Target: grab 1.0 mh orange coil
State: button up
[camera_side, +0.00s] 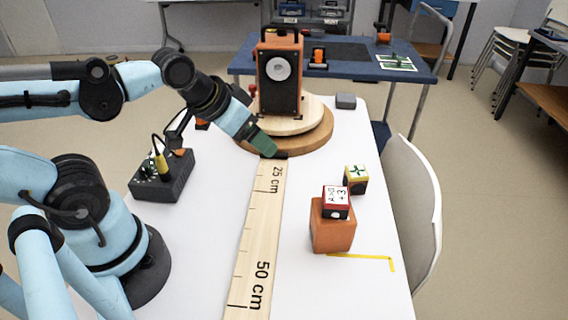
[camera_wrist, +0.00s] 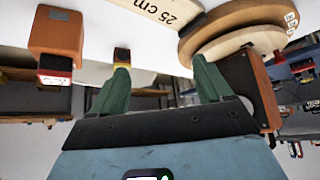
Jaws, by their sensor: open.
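An orange block (camera_side: 332,236) sits on the white table at right, with a small red and white box (camera_side: 336,203) on top; its marking is too small to read surely. The orange block (camera_wrist: 55,32) and the red box (camera_wrist: 55,63) also show at the left of the wrist view. I cannot tell which orange thing is the 1.0 mH coil. My gripper (camera_side: 268,152) has green fingers and is above the far end of the ruler, beside the round wooden base, apart from the block. In the wrist view my gripper (camera_wrist: 160,66) is open, with nothing held between its fingers.
An orange speaker (camera_side: 281,72) stands on a round wooden base (camera_side: 312,138). A yellow box with a green cross (camera_side: 356,178) is behind the red box. A wooden ruler (camera_side: 258,235) lies mid-table. A dark control box (camera_side: 162,177) is at left. A chair (camera_side: 415,205) borders the right edge.

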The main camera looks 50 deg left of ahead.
jog(key=shift+c, duration=0.3)
jog(key=shift+c, duration=0.6)
